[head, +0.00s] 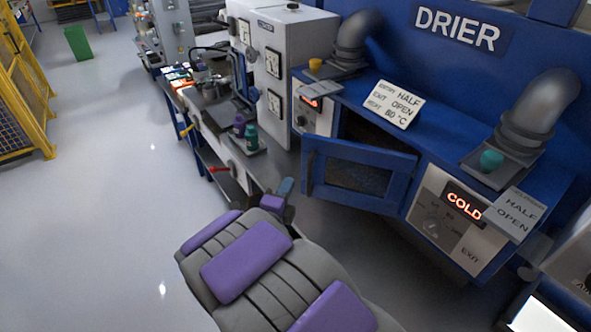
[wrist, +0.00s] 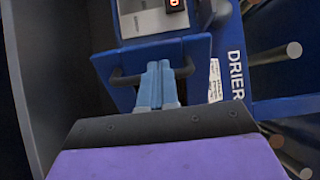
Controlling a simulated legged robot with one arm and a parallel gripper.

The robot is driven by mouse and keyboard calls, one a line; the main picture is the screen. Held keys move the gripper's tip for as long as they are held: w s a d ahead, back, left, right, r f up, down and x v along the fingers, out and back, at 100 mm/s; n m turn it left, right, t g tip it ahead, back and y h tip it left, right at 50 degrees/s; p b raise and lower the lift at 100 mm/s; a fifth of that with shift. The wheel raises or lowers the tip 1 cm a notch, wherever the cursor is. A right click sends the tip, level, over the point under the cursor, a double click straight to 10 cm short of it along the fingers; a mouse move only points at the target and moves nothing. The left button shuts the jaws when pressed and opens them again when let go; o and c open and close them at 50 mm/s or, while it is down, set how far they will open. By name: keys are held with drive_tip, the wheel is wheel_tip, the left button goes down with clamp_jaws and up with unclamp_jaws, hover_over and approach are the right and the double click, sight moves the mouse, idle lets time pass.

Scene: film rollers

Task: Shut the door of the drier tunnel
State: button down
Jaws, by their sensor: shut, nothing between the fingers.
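The drier tunnel (head: 436,138) is a blue cabinet on the right in the head view. Its blue door (head: 312,172), with a dark window, stands partly open. Its left edge swings out and its right edge is by the COLD panel; a dark opening shows behind it. My gripper (head: 286,187) is shut and empty, just left of the door's free edge. In the wrist view its blue fingertips (wrist: 158,70) overlap the middle of a dark bar handle (wrist: 124,79) on a blue panel (wrist: 108,66), apparently the door. I cannot tell whether they touch.
A COLD display panel (head: 452,216) is right of the door. A bench with bottles (head: 250,136) and a red-handled valve (head: 219,169) stands left. The floor (head: 110,215) at left is clear.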

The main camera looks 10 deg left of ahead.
sight(304, 162)
drive_tip(key=w, duration=0.3)
drive_tip(key=w+d+b, duration=0.1)
drive_tip(key=w, duration=0.3)
drive_tip(key=shift+d, duration=0.2)
drive_tip(key=shift+w+d+r, duration=0.1)
drive_tip(key=shift+w+d, duration=0.2)
drive_tip(key=shift+w, duration=0.2)
drive_tip(key=shift+w+a, duration=0.1)
